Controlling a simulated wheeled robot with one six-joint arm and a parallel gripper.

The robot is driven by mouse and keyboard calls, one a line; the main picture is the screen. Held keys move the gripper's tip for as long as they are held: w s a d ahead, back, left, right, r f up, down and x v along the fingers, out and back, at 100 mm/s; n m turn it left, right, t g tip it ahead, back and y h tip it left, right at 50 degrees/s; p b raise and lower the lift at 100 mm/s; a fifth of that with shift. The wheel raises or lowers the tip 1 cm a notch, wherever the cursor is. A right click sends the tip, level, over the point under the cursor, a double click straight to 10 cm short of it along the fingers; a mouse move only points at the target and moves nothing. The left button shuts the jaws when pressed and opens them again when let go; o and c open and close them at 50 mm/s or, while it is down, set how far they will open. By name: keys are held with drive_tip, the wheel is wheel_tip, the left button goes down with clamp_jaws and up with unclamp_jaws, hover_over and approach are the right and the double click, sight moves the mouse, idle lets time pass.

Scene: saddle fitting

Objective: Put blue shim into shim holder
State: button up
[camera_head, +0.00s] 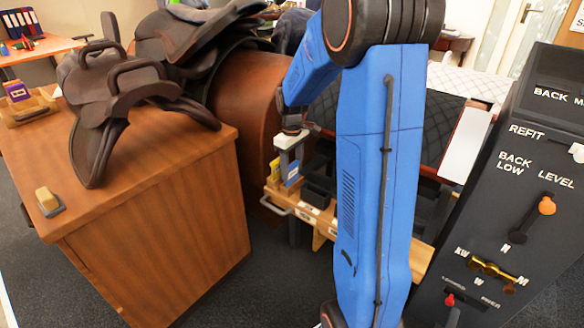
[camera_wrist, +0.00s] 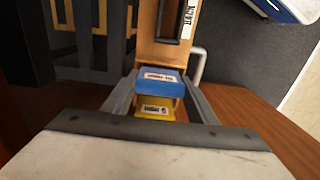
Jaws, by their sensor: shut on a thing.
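My gripper (camera_head: 289,168) is shut on the blue shim (camera_head: 293,175), over the left end of a wooden rack (camera_head: 318,222). In the wrist view, the labelled blue shim (camera_wrist: 160,79) sits between the two fingers of my gripper (camera_wrist: 160,88). A yellow shim (camera_head: 274,169) stands close to the left of the blue one; in the wrist view it shows just below it (camera_wrist: 155,107). The wooden rack (camera_wrist: 150,50) has a dark slot and a white label. I cannot tell for sure which part is the shim holder, or whether the blue shim touches the rack.
A wooden cabinet (camera_head: 165,190) stands at left with a saddle-like frame (camera_head: 110,90), a brush-like block (camera_head: 48,202) and a small wooden stand (camera_head: 28,108) holding a purple item. A white handle (camera_head: 277,205) juts from the rack. A dark control panel (camera_head: 520,190) stands at right.

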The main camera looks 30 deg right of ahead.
drive_tip(key=o, duration=1.1)
drive_tip(key=shift+r, duration=0.1)
wheel_tip(320, 180, up, 17)
drive_tip(key=shift+r, duration=0.1)
